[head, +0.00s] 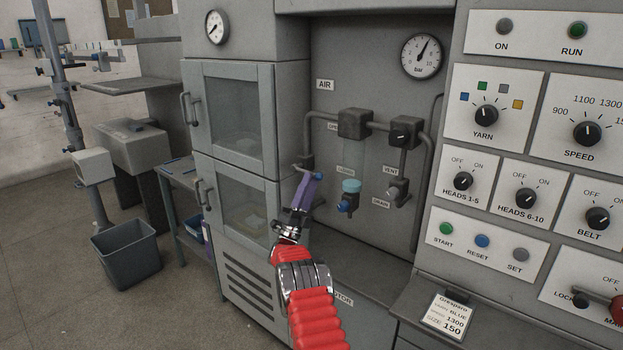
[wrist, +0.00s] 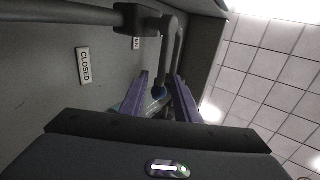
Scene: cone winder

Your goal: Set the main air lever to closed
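The main air valve (head: 306,161) sits on the left pipe of the air panel; it also shows at the top of the wrist view (wrist: 135,18). What looks like its lever has a blue end (wrist: 158,91), seen between my fingertips in the wrist view. The CLOSED label (wrist: 83,66) is left of the fingers there and also shows in the head view (head: 345,170). The OPEN label (head: 333,127) is higher up. My gripper (head: 309,177) has purple fingers, apart, in front of the valve. Contact with the lever and its exact angle cannot be told.
A regulator block (head: 354,122), a blue drain knob (head: 346,204) and a vent valve (head: 403,131) stand to the right, close to my gripper. A cabinet with glass doors (head: 237,115) is at left. The control panel (head: 484,200) is at right.

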